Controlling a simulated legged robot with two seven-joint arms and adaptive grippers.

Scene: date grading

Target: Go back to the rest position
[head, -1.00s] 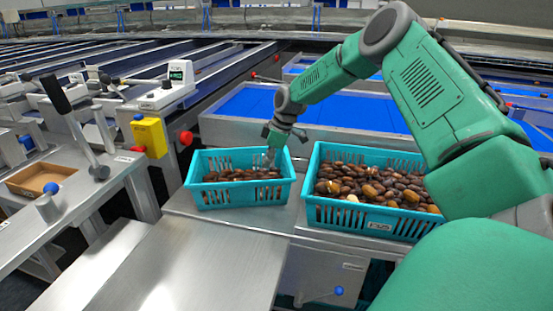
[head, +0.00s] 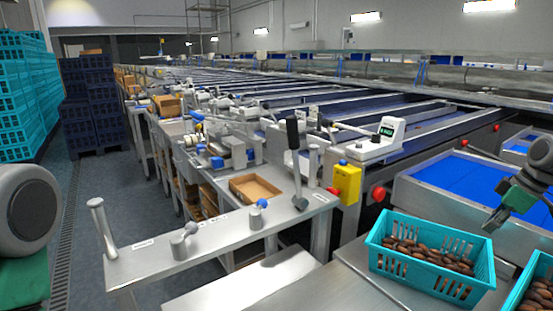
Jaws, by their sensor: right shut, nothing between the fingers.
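My right gripper (head: 491,224) is at the right edge of the head view, above the back right corner of a small turquoise crate (head: 440,276). Its fingers are together with nothing between them. The crate holds brown dates (head: 428,254) and stands on a steel table. A second turquoise crate (head: 513,299) with dates is cut off at the lower right corner. Only a rounded grey and green part of my left arm shows at the left edge; my left gripper is out of view.
A steel bench (head: 225,237) with a brown tray (head: 256,188), a black-handled lever (head: 296,160) and a yellow box (head: 347,183) stands in the middle. A blue-bedded trough (head: 463,183) lies behind the crates. Stacked crates (head: 25,95) stand at the far left beside an open floor aisle.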

